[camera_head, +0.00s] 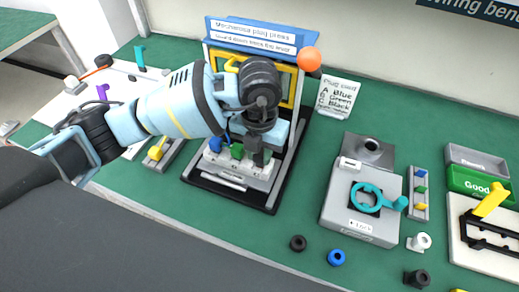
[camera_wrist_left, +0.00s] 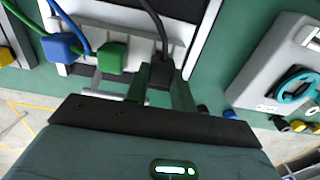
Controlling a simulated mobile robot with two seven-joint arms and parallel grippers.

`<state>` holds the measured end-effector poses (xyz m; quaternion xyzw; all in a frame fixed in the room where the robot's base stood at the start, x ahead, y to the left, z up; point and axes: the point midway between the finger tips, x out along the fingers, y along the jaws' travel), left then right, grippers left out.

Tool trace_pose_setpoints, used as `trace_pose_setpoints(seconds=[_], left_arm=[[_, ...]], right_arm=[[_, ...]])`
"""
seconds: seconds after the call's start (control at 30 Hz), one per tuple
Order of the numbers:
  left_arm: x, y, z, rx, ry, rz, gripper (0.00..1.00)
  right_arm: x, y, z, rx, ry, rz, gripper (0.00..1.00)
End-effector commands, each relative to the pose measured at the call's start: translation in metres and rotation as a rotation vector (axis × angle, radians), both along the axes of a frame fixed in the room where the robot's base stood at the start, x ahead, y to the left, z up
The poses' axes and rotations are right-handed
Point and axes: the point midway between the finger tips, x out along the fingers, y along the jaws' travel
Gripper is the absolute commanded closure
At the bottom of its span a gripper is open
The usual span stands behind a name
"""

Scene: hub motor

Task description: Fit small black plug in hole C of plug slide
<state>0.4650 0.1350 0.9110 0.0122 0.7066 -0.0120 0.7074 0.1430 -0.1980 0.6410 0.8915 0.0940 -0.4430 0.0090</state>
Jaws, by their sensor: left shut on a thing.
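The plug slide (camera_head: 227,173) is a pale block at the front of the press, with a blue plug (camera_head: 217,144) on the left and a green plug (camera_head: 237,151) beside it. In the left wrist view the blue plug (camera_wrist_left: 62,47) and green plug (camera_wrist_left: 112,56) have cords. My left gripper (camera_head: 258,157) points down over the right part of the slide. It is shut on the small black plug (camera_wrist_left: 161,74), right of the green one, with a black cord rising from it. Hole C is hidden, and I cannot tell whether the plug is in it. My right gripper is out of view.
The blue-topped press (camera_head: 250,36) with an orange ball (camera_head: 309,59) stands behind my arm. A plug card (camera_head: 338,97) stands to its right. A grey fixture with a teal ring wrench (camera_head: 370,195) and green Good bin (camera_head: 478,184) lie farther right. Bare green mat lies between.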

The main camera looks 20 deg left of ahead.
Motion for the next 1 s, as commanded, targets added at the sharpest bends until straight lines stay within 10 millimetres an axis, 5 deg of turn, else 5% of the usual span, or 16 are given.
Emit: trace_pose_setpoints(seconds=[0.43, 0.47, 0.63, 1.0], left_arm=[[-0.0002, 0.0002, -0.0083, 0.0, 0.001, 0.0, 0.97], [-0.0001, 0.0002, -0.0078, 0.0, 0.001, 0.0, 0.72], [0.0, 0.0002, -0.0073, 0.0, 0.0, 0.0, 0.5], [0.0012, 0.002, -0.0024, 0.001, -0.002, 0.001, 0.5]], right_arm=[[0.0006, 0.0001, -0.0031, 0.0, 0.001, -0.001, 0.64], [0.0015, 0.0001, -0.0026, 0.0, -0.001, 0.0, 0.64], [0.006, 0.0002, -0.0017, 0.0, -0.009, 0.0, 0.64], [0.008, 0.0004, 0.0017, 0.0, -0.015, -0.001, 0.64]])
